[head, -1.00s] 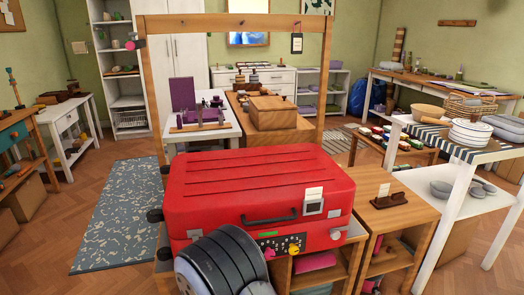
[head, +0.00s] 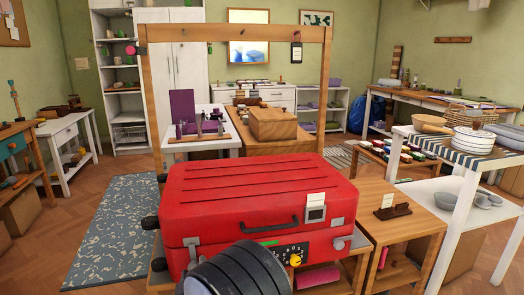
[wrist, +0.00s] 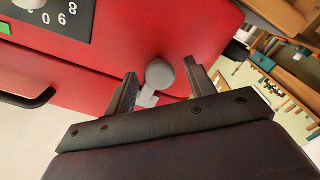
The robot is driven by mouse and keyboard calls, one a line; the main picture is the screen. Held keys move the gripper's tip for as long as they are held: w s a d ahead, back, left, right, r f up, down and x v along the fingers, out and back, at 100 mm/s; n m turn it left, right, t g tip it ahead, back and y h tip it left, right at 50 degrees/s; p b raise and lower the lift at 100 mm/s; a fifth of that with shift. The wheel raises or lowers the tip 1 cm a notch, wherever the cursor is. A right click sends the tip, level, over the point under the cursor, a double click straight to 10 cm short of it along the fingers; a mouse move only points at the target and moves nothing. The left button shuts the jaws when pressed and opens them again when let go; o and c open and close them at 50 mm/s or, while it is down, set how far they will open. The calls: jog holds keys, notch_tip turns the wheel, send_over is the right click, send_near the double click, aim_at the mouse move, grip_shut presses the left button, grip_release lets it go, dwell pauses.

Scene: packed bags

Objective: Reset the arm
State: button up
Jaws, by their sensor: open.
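My gripper (wrist: 163,85) shows in the wrist view with its two fingers apart and nothing held between them. A grey round knob (wrist: 160,74) on the red suitcase appears between the fingertips in that view; I cannot tell whether the fingers touch it. The red suitcase (head: 250,195) lies shut on a wooden stand in the head view. Its front has a black handle, a dial panel (head: 288,254) with a yellow knob, and latches. My dark arm link covers part of its lower front, and my gripper is hidden in the head view.
A patterned rug (head: 115,225) and open floor lie to the left.

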jog(key=m+b, duration=0.1)
jog(key=m, duration=0.1)
jog(key=s+m+b, duration=0.1)
jog(key=m+b, duration=0.1)
jog(key=m, duration=0.1)
jog(key=s+m+b, duration=0.1)
jog(key=m, duration=0.2)
jog(key=shift+s+d, duration=0.15)
jog(key=shift+d, duration=0.1)
dwell(0.4)
